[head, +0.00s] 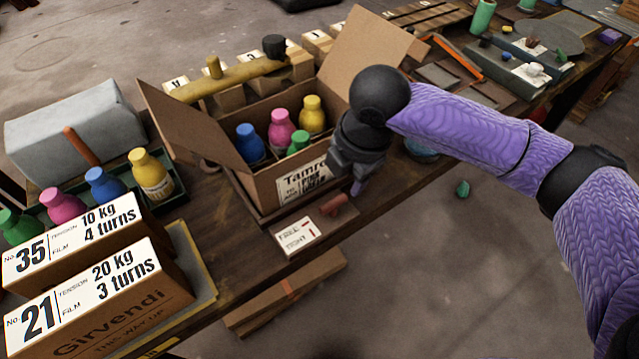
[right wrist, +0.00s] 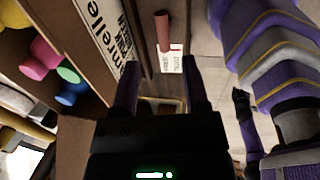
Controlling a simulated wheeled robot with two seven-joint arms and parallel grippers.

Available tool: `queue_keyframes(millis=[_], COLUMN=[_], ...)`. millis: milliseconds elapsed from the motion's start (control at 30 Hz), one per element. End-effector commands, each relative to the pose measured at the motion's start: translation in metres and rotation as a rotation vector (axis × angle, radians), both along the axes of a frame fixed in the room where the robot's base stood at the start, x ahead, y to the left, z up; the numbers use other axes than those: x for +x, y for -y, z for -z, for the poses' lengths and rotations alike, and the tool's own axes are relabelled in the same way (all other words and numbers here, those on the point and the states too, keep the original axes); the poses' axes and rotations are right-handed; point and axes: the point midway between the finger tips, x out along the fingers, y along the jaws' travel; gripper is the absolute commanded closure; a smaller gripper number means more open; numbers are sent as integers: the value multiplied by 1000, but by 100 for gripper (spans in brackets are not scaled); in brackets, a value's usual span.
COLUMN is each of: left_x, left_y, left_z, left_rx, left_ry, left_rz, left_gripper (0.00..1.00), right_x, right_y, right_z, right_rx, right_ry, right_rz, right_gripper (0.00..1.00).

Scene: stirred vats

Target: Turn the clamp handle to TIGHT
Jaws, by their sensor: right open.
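The clamp handle (head: 334,204) is a short reddish bar at the table's front edge, beside a white label plate (head: 297,237) reading FREE and TIGHT. In the right wrist view the handle (right wrist: 162,32) stands just beyond the fingertips, with the label (right wrist: 171,63) below it. My right gripper (head: 350,186) is above and near the handle, pointing down, open and empty. In the right wrist view its two fingers (right wrist: 158,78) are spread with nothing between them. Whether the handle points at FREE or TIGHT I cannot tell. My left gripper is not in view.
An open cardboard box (head: 290,190) with several coloured bottles stands right behind the handle. Two labelled cartons (head: 95,305) and a green tray of bottles (head: 170,195) are at the left.

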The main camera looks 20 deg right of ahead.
Motion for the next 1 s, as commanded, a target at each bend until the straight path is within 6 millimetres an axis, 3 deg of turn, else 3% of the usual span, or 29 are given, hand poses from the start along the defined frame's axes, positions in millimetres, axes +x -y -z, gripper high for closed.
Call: queue_keyframes(millis=[300,400,767,867,1000], left_x=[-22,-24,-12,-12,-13], left_y=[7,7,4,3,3], left_z=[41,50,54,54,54], left_rx=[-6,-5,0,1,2], left_ry=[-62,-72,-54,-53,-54], left_rz=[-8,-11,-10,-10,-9], left_gripper=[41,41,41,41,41], right_x=[11,15,17,17,17], right_y=[-4,-5,-6,-6,-6], right_z=[73,89,95,95,95], right_rx=[-3,-2,-2,-2,-2], right_ry=[-6,-5,1,1,1], right_rz=[-2,-1,-2,-1,-1], right_gripper=[42,42,42,59,88])
